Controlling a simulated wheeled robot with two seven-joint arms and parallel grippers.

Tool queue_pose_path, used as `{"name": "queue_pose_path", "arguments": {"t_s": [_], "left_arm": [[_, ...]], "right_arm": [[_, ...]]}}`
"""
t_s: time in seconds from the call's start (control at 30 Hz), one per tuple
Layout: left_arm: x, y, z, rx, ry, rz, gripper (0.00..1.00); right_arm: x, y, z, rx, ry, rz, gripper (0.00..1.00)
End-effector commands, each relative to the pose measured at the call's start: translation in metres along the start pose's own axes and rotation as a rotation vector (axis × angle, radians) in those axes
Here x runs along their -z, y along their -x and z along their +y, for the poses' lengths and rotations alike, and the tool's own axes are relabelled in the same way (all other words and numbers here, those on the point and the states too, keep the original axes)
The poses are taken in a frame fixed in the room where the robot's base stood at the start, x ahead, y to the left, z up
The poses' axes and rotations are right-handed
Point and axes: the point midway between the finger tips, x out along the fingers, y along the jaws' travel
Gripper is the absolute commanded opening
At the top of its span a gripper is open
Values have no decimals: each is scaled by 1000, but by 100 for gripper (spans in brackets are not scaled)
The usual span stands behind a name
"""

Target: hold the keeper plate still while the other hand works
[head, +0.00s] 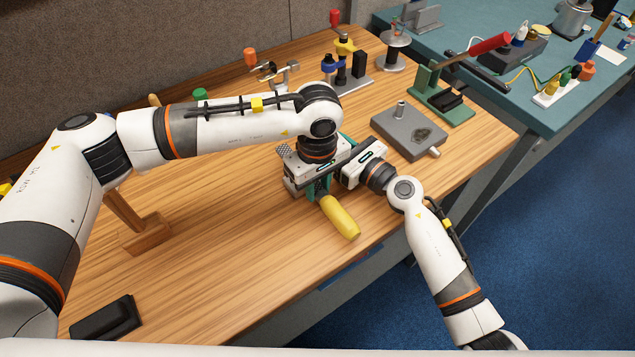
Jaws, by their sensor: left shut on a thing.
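A green-framed device (316,190) with a yellow handle (341,217) stands near the table's front edge, largely covered by my two grippers. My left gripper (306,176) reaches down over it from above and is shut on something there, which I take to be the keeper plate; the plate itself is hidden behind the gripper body. My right gripper (350,163) comes in from the lower right, close beside the left one at the same device. Its fingertips are hidden, so I cannot tell whether it is open or shut.
A grey block with a post (408,134) lies just right of the grippers. A green stand with a red lever (445,100) is beyond it. Several small fixtures line the table's back. A wooden stand (146,232) and black pad (105,318) are at left.

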Motion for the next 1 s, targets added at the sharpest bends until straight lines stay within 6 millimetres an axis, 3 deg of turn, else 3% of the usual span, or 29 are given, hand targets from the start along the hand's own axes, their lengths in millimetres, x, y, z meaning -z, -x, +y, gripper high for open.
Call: {"name": "queue_pose_path", "arguments": {"t_s": [1.0], "left_arm": [[0, -11, 0, 0, 1, 0, 7]], "right_arm": [[0, 0, 0, 0, 0, 0, 0]]}}
